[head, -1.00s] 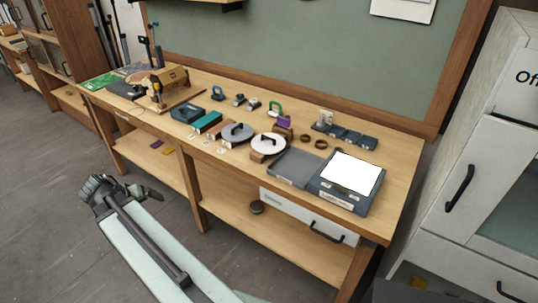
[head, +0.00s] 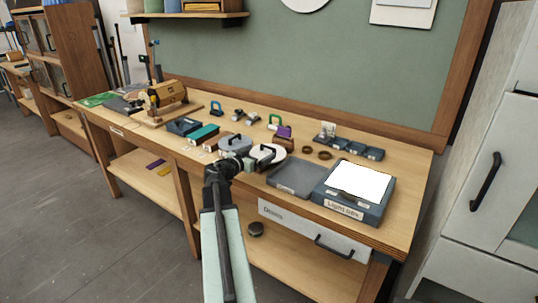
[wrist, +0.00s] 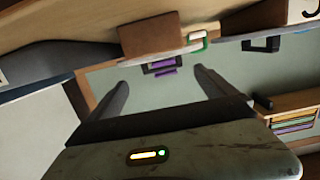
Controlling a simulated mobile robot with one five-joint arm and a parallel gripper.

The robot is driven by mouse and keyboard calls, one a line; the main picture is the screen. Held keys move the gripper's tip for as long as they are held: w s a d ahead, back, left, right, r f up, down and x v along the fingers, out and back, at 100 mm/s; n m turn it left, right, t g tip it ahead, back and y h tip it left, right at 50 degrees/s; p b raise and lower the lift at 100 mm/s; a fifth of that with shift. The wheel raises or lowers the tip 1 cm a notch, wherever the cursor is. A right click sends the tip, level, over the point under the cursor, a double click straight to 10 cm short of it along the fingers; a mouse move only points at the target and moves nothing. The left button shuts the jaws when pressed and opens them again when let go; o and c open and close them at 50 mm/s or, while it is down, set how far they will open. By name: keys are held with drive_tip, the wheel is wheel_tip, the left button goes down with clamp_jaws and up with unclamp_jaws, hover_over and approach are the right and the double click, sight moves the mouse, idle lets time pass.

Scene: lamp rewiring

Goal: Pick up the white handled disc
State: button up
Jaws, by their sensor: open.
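The white handled disc (head: 280,150) lies on the bench in the head view, left of the grey tray, partly hidden behind my gripper. My gripper (head: 258,157) is open and empty at the near side of this disc; whether it touches is unclear. In the wrist view a thin pale edge (wrist: 160,54), apparently the disc, shows beside a brown block (wrist: 150,35), beyond my two spread fingers (wrist: 161,78). The disc's handle cannot be made out clearly behind my gripper.
A grey handled disc (head: 232,142) lies just left of the white one. A grey tray (head: 296,178) and a light box (head: 352,200) stand to the right. Brown rings (head: 324,155) and a purple block (head: 284,132) lie behind. A drawer (head: 290,226) is below the bench top.

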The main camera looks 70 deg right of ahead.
sight(267, 147)
drive_tip(key=x, duration=0.5)
drive_tip(key=shift+w+d+b, duration=0.1)
drive_tip(key=shift+w+b, duration=0.1)
drive_tip(key=shift+b, duration=0.1)
drive_tip(key=c, duration=1.6)
drive_tip(key=shift+c, duration=0.2)
drive_tip(key=shift+r, duration=0.2)
